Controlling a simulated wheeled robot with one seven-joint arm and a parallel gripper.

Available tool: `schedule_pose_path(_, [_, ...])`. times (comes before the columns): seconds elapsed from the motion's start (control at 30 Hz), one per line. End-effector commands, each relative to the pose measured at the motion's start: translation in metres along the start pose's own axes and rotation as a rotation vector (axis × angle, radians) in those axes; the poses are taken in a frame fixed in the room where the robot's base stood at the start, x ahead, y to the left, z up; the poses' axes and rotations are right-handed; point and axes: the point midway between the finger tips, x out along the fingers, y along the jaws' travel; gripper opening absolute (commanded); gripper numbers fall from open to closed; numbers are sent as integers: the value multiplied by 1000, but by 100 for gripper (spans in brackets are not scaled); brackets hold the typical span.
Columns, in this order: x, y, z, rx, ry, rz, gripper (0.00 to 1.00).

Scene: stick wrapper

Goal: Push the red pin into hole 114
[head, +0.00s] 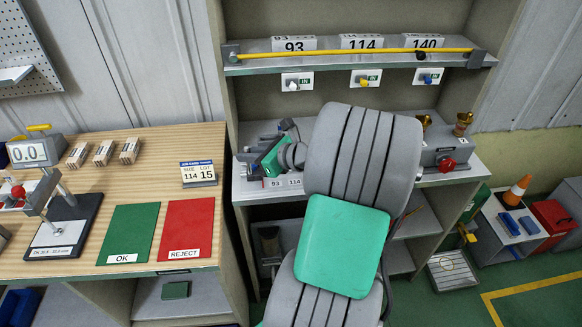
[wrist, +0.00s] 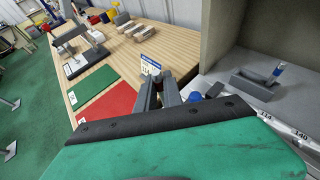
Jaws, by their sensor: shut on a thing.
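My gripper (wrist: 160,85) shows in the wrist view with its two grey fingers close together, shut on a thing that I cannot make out. In the head view my green and grey gripper (head: 252,158) is at the left of the lower shelf, above the 93 label, partly behind my arm. No red pin can be made out for certain. A red knob (head: 446,164) shows on a grey block right of my arm. Hole 114 itself cannot be made out; my arm covers the middle of that shelf.
A grey block with a blue and white piece (wrist: 280,71) stands on the shelf (wrist: 228,72). A wooden bench (head: 110,165) at left holds green (head: 130,232) and red (head: 187,228) mats and a small card (head: 198,173). A yellow bar (head: 330,54) crosses the upper shelf.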

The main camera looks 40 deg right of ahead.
Motion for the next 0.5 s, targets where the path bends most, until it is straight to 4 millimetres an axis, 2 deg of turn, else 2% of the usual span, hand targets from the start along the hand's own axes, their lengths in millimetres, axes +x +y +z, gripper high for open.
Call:
schedule_pose_path(0.03, [-25, -26, -5, 7, 0, -38, 0])
schedule_pose_path(0.1, [-60, -50, -6, 21, 1, -67, 0])
schedule_pose_path(0.2, [-104, -72, -9, 40, 3, -103, 0])
schedule_pose_path(0.3, [-132, -82, -11, 51, 2, -126, 0])
schedule_pose_path(0.4, [-141, -86, -11, 57, 2, -132, 0])
schedule_pose_path(0.5, [-126, -96, -12, 59, 1, -127, 0])
